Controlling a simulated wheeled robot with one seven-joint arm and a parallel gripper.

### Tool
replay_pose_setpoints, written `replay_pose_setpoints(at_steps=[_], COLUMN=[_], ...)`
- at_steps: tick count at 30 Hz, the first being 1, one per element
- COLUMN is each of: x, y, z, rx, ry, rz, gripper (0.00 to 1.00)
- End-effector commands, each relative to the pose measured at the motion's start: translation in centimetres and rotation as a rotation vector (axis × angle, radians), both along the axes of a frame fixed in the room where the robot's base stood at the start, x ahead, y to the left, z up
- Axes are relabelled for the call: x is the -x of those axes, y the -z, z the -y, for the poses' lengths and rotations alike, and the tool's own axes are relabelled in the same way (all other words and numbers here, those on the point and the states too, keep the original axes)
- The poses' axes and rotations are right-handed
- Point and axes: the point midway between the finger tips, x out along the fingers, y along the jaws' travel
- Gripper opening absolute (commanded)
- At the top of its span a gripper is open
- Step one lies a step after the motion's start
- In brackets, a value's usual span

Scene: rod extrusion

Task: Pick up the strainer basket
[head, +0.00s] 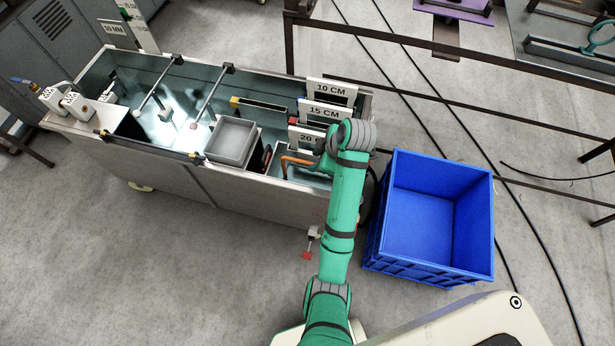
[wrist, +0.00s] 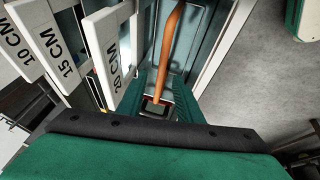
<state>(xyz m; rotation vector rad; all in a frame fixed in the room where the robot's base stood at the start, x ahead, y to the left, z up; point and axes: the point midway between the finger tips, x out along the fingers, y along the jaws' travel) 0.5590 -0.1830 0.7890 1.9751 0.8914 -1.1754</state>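An orange bent handle (head: 297,160) shows at the right end of the metal tank, beside my arm. It may belong to the strainer basket, but the basket's body is not clear to see. In the wrist view the orange handle (wrist: 165,50) runs down between the green fingers of my gripper (wrist: 157,103). The fingers stand apart with a gap on either side of the handle. In the head view my gripper is hidden behind my wrist. A grey open box (head: 233,138) sits in the middle of the tank; I cannot tell whether it is a strainer.
White labels stand beside the gripper: 10 CM (head: 329,87), 15 CM (head: 324,112) and 20 CM (wrist: 113,58). The metal tank (head: 195,182) has bars across it. An empty blue crate (head: 430,265) stands on the floor to the right. A dark metal frame is behind it.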

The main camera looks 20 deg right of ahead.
Motion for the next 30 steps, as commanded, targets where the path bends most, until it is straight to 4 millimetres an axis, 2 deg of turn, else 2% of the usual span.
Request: replay_pose_setpoints(at_steps=[6,14,22,30], x=[-1.2,-1.9,-3.3,-3.8], y=[3.1,4.6,7.8,8.7], z=[-1.1,-1.3,-2.0,-2.2], rx=[-0.002,-0.001,-0.001,0.000], ry=[-0.005,-0.002,0.000,0.001], rz=[-0.004,-0.001,-0.003,-0.001], gripper=[0.33,0.33,0.33,0.33])
